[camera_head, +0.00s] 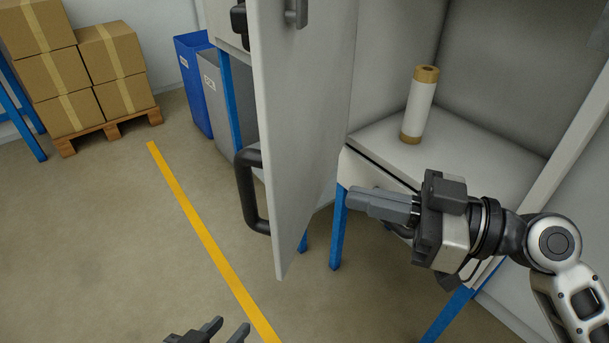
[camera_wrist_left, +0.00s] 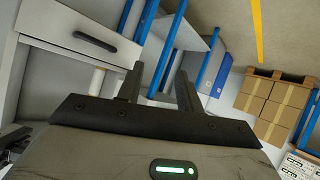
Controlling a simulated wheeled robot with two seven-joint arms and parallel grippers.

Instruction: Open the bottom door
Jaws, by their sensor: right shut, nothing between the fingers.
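A tall pale door panel (camera_head: 300,120) stands swung open at the centre of the head view, with a black bar handle (camera_head: 250,190) on its left side. The compartment behind it is open. A white roll with brown ends (camera_head: 418,105) stands upright on the compartment floor (camera_head: 460,150). My right gripper (camera_head: 350,198) is shut and empty, in front of the compartment's lower edge and right of the door panel. My left gripper (camera_head: 230,331) is low at the bottom edge, below the door. In the left wrist view it (camera_wrist_left: 160,88) is open with nothing between its fingers.
A pale drawer front (camera_wrist_left: 75,35) with a dark handle shows in the left wrist view. Blue legs (camera_head: 338,230) stand under the cabinet. A blue bin (camera_head: 194,80), a grey bin (camera_head: 214,105) and stacked cartons (camera_head: 55,75) stand behind. The floor at left is clear.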

